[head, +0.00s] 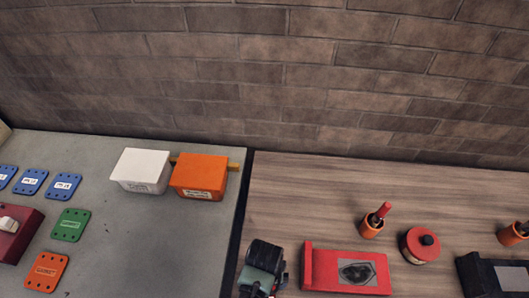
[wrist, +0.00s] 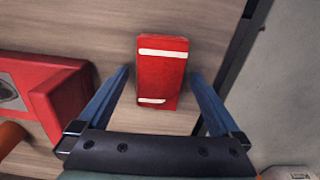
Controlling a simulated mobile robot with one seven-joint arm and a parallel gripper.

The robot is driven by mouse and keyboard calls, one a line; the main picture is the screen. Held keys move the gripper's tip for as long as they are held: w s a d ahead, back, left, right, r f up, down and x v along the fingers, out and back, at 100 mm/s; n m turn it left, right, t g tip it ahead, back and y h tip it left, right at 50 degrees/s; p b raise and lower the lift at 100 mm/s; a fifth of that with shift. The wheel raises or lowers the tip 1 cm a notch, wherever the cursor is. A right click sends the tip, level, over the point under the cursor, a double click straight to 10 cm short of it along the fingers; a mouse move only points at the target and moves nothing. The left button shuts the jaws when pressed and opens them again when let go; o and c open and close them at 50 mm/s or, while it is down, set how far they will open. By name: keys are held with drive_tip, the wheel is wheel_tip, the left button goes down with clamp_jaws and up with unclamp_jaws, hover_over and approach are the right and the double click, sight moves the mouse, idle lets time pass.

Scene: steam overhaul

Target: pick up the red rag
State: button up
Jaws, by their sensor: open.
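The red rag (wrist: 162,75), a folded red block with two white stripes, lies on the wood-grain worktop in the wrist view. My gripper (wrist: 160,74) is open, with one blue finger on each side of the rag and a gap on both sides. The fingers do not appear to touch it. In the head view my dark wrist (head: 263,262) shows at the bottom centre, and the rag is not visible there.
A red tray (head: 320,262) with a dark grimy pad stands just right of my wrist; its corner shows left in the wrist view. Orange cups (head: 372,230), a red round tin (head: 420,246) and a black tray (head: 478,276) stand further right. White (head: 142,170) and orange (head: 199,177) boxes stand on the grey bench left.

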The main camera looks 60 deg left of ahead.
drive_tip(key=c, duration=1.3)
drive_tip(key=shift+r, duration=0.15)
wheel_tip(320, 180, up, 10)
